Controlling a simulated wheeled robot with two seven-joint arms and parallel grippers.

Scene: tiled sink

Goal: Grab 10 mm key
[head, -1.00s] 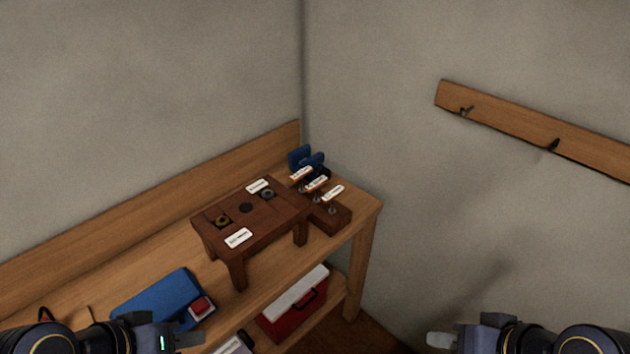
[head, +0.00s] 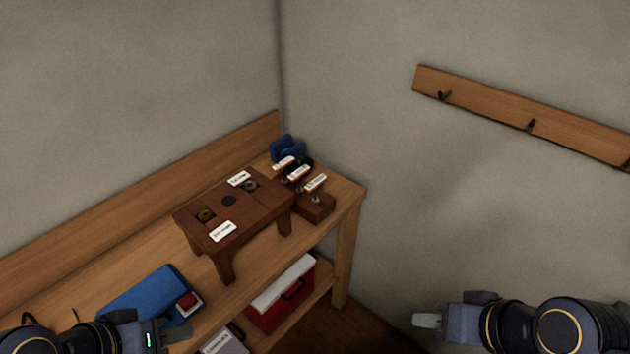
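Several small tools with white labels (head: 299,173) stand in a small dark wooden block (head: 318,208) at the far right end of the workbench. They may be the keys, but the labels are too small to read, so I cannot tell which is 10 mm. My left gripper (head: 178,336) is at the lower left, in front of the bench. My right gripper (head: 424,320) is at the lower right, in front of the bare wall, well apart from the block. Both are seen side-on, so their finger opening is hidden.
A wooden stand (head: 262,212) with dark and brass-coloured round parts is left of the block. A blue case (head: 150,294) lies nearer on the bench (head: 345,205). A red and white box (head: 281,298) sits on the lower shelf. A hook rail (head: 490,105) is on the right wall.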

